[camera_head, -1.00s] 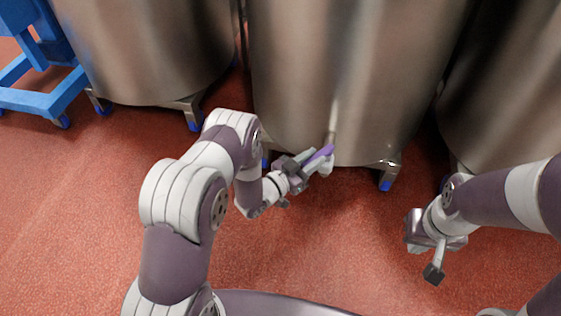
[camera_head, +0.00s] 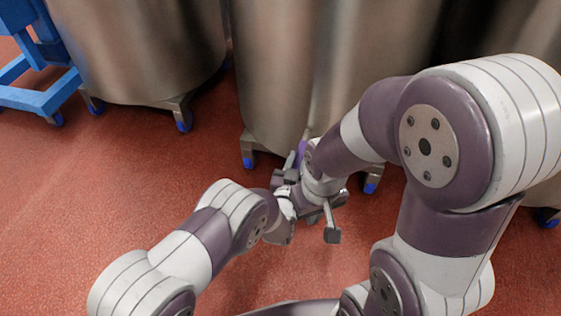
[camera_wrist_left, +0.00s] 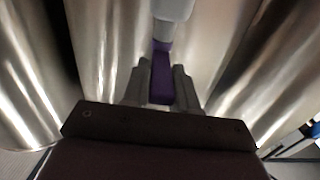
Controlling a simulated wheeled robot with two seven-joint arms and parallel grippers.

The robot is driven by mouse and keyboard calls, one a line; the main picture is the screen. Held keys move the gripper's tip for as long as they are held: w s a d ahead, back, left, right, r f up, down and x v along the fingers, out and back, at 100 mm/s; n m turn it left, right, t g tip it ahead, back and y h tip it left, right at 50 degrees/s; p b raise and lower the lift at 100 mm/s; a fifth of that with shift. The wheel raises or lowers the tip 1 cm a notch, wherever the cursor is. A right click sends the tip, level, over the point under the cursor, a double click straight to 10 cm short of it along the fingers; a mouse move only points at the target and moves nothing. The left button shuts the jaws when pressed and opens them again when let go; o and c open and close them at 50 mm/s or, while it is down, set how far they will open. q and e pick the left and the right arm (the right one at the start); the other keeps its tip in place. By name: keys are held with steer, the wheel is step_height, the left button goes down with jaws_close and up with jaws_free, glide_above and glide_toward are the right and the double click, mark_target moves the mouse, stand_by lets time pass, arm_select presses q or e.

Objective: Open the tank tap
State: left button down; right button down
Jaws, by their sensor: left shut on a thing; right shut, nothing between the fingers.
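The tank tap has a purple handle (camera_head: 301,149) at the lower front of the middle steel tank (camera_head: 282,75). In the left wrist view the purple handle (camera_wrist_left: 162,80) lies between the two fingers of my left gripper (camera_wrist_left: 160,75), which is shut on it. The pale tap body (camera_wrist_left: 173,10) is just beyond. In the head view my left gripper (camera_head: 293,165) is partly hidden by my right arm. My right gripper (camera_head: 332,233) is shut and empty, close beside and below the left one. Most of the tap is hidden in the head view.
Another steel tank (camera_head: 145,50) stands at the left on blue-tipped feet, and a dark tank is partly covered at the right. A blue frame (camera_head: 40,95) stands at the far left. Red floor (camera_head: 120,190) is clear at the left. My arms are very close together.

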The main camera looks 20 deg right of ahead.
stand_by(0.3)
arm_select(q)
steer(key=c, duration=1)
jaws_free()
steer(key=shift+d, duration=0.1)
steer(key=shift+o, duration=0.2)
steer(key=shift+s+r, duration=0.1)
steer(key=shift+s, duration=0.15)
steer(key=p+v, duration=0.5)
steer(key=v, duration=0.7)
